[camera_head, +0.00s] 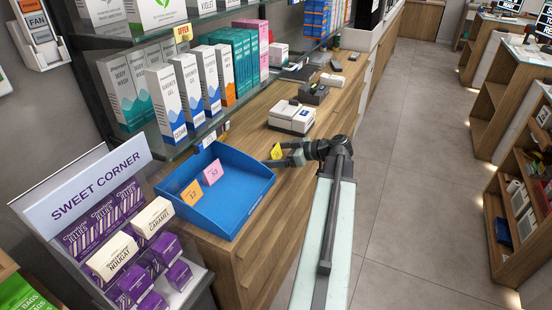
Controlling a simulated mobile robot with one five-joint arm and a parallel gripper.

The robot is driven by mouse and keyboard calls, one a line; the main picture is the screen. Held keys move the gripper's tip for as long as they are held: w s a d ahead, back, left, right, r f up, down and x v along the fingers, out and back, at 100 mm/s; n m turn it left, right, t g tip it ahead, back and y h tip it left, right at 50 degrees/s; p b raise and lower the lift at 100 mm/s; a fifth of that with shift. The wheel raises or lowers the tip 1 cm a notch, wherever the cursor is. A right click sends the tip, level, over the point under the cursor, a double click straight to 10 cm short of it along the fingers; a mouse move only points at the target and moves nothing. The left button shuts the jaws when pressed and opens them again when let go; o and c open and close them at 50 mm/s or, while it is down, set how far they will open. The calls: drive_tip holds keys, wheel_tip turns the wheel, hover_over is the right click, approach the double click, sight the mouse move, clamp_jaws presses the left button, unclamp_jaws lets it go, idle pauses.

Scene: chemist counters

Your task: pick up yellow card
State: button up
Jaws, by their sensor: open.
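The yellow card (276,152) stands upright on the wooden counter, just behind the blue tray. My gripper (284,157) is open at its right side, with the fingertips very close to the card. I cannot tell whether the card is between the fingers or touching them. My arm comes in from the bottom of the view and hides part of the counter's edge.
The blue tray (250,177) holds an orange card (192,193) and a pink card (212,172). A white device (292,117) stands behind the yellow card. Shelves with boxes (167,99) are at left, beside a sweets display (95,185). The floor (400,200) at right is clear.

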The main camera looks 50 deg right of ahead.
drive_tip(key=c, duration=1.4)
drive_tip(key=shift+r, duration=0.2)
